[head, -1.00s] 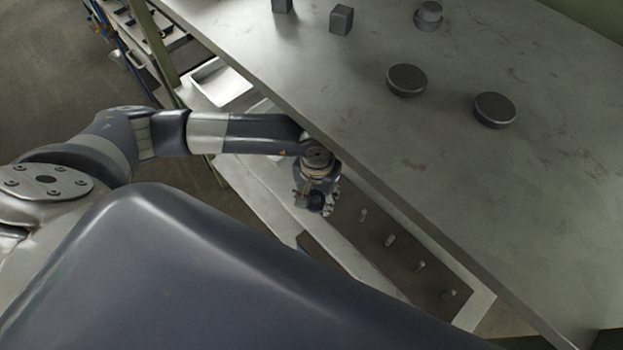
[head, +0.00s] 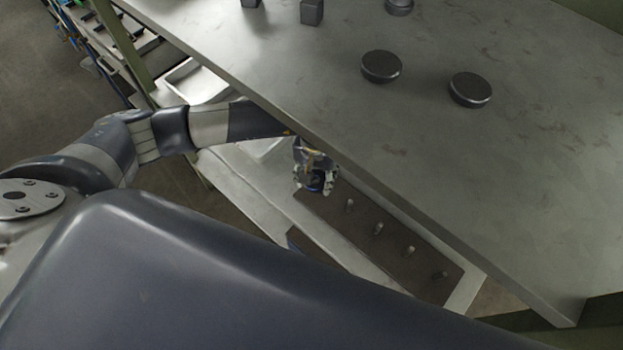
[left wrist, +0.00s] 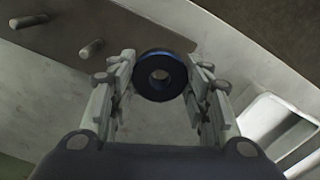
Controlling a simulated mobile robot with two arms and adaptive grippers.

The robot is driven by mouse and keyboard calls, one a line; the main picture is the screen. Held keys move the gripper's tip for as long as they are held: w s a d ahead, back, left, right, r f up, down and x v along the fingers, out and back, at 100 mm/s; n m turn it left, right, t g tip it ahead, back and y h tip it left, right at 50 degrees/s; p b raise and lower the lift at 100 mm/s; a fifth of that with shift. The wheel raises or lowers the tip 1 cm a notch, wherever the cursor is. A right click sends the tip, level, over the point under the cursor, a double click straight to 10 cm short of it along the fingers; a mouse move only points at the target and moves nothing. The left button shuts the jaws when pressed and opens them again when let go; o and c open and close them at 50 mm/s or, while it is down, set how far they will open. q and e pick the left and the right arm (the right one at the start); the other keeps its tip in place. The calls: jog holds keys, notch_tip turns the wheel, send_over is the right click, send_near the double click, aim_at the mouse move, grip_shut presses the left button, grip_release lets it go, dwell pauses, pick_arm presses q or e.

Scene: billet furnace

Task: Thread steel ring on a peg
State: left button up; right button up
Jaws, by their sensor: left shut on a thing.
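My left gripper (head: 314,178) is under the front edge of the upper table, over the far left end of a dark peg board (head: 330,217). In the left wrist view, its two fingers are shut on a dark steel ring (left wrist: 160,88) with a bluish rim, its round hole facing the camera. The ring also shows, small, in the head view (head: 317,183). Several short pegs stand in a row on the board, the nearest peg (head: 349,204) just right of the gripper. Two pegs show in the wrist view, one (left wrist: 90,48) left of the ring. The ring is apart from them.
The upper grey table (head: 430,150) overhangs the board's far side. Two dark discs (head: 382,66) and several small blocks lie on it. My body hides the near area.

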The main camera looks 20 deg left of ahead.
aim_at(323, 175)
pick_arm(q)
jog(key=shift+w+d, duration=0.3)
jog(key=shift+w, duration=0.45)
jog(key=shift+w+d, duration=0.25)
jog(key=shift+w, duration=0.45)
jog(key=shift+f+b, duration=1.35)
jog(key=shift+b, duration=0.3)
jog(key=o, duration=1.4)
jog(key=shift+o, duration=0.2)
jog(key=shift+s, duration=0.1)
